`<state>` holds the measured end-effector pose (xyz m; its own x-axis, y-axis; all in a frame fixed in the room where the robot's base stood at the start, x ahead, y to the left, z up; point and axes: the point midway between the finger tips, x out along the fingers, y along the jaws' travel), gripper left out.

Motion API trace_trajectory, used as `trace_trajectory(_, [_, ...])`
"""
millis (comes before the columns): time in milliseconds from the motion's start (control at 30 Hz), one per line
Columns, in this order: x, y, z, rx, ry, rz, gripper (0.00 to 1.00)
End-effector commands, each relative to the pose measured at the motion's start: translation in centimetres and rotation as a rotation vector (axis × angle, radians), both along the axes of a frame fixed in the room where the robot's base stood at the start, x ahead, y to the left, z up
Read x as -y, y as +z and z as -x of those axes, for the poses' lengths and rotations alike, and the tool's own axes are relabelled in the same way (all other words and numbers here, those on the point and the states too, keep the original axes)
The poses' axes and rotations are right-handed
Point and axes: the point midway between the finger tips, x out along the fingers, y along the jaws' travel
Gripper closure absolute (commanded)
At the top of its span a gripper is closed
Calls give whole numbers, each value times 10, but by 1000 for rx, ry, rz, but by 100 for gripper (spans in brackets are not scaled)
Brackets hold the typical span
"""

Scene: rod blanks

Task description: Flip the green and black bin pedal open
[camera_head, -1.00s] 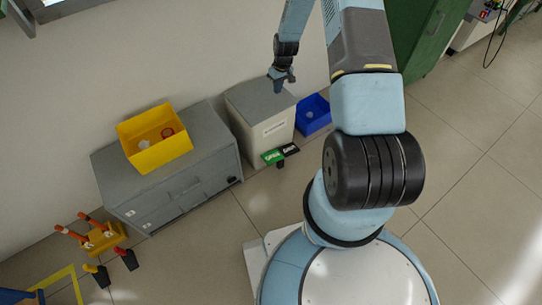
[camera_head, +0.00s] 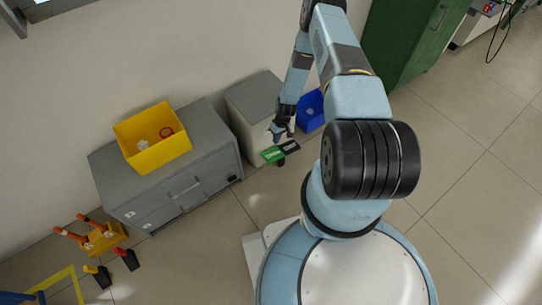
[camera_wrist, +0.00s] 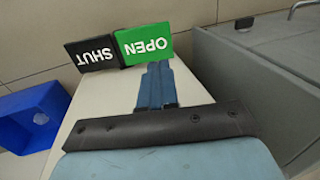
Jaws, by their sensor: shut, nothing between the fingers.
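The bin (camera_head: 248,101) has a grey lid and a pale body and stands against the wall. Its pedal sticks out at the bottom front. The green half (camera_head: 272,155) reads OPEN and also shows in the wrist view (camera_wrist: 145,44). The black half (camera_head: 291,147) reads SHUT and lies beside it in the wrist view (camera_wrist: 90,54). My gripper (camera_head: 276,135) is low in front of the bin, pointing down, shut and empty. In the wrist view its fingertips (camera_wrist: 158,68) overlap the near edge of the green half. I cannot tell whether they touch. The lid looks closed.
A grey cabinet (camera_head: 185,192) stands left of the bin, with a yellow crate (camera_head: 152,138) on top. A blue bin (camera_head: 311,112) stands close on the right. The floor in front is clear.

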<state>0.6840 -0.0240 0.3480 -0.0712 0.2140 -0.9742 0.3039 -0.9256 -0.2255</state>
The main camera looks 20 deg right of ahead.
Motion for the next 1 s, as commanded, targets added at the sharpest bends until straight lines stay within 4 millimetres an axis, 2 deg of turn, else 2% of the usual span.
trace_trajectory(267, [3, 0, 0, 0, -5, 0, 100])
trace_trajectory(433, [1, -9, 1, -1, -5, -1, 100])
trace_trajectory(1000, [-17, -91, 7, -1, -5, -1, 100])
